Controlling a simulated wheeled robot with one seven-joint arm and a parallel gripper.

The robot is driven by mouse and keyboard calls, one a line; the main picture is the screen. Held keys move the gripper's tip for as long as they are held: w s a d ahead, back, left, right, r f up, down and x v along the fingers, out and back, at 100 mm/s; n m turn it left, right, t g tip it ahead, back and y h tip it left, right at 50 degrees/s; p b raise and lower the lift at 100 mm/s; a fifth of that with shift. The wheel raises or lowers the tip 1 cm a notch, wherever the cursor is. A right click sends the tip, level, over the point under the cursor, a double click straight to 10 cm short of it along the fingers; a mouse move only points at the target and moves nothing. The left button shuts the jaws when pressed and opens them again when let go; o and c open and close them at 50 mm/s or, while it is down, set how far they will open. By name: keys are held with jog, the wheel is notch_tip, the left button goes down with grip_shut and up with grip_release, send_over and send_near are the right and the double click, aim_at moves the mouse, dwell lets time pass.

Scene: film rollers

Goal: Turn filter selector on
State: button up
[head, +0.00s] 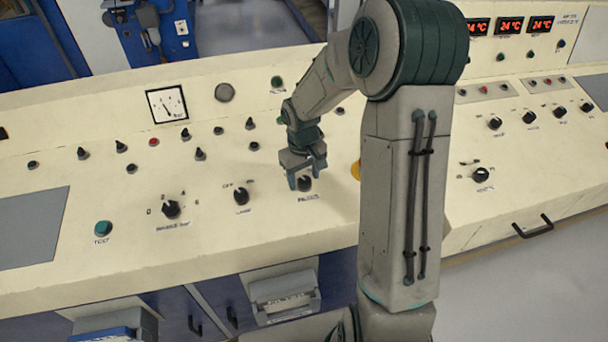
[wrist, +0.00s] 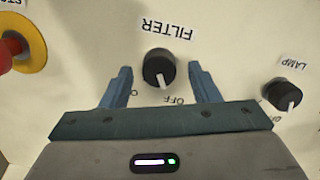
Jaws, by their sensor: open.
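The filter selector (wrist: 158,70) is a round black knob with a white pointer line, on a cream panel. In the wrist view its FILTER label (wrist: 167,29) appears upside down. The pointer aims roughly toward the OFF mark (wrist: 173,101); the other mark is partly hidden by a finger. My gripper (wrist: 160,76) is open, one finger on each side of the knob, with a visible gap on both sides. In the head view my gripper (head: 306,179) is down at the same knob (head: 304,184), partly covering it.
The lamp knob (wrist: 283,95) is close beside the filter selector; it also shows in the head view (head: 241,196). A red button on a yellow ring (wrist: 30,45) is on the other side. Several small switches and a dial gauge (head: 167,104) stand farther back.

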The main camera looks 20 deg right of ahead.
jog(key=shift+f, duration=0.15)
jog(key=c, duration=1)
jog(key=shift+o, duration=0.2)
jog(key=shift+m+b, duration=0.4)
jog(key=shift+f+m+b, duration=0.1)
jog(key=shift+m+b, duration=0.6)
jog(key=shift+m, duration=0.4)
jog(key=m+b, duration=0.1)
jog(key=m, duration=0.1)
jog(key=shift+m+y, duration=0.3)
jog(key=m+b, duration=0.2)
jog(key=m, duration=0.4)
jog(key=shift+d+y, duration=0.1)
jog(key=shift+y, duration=0.2)
jog(key=shift+m, duration=0.3)
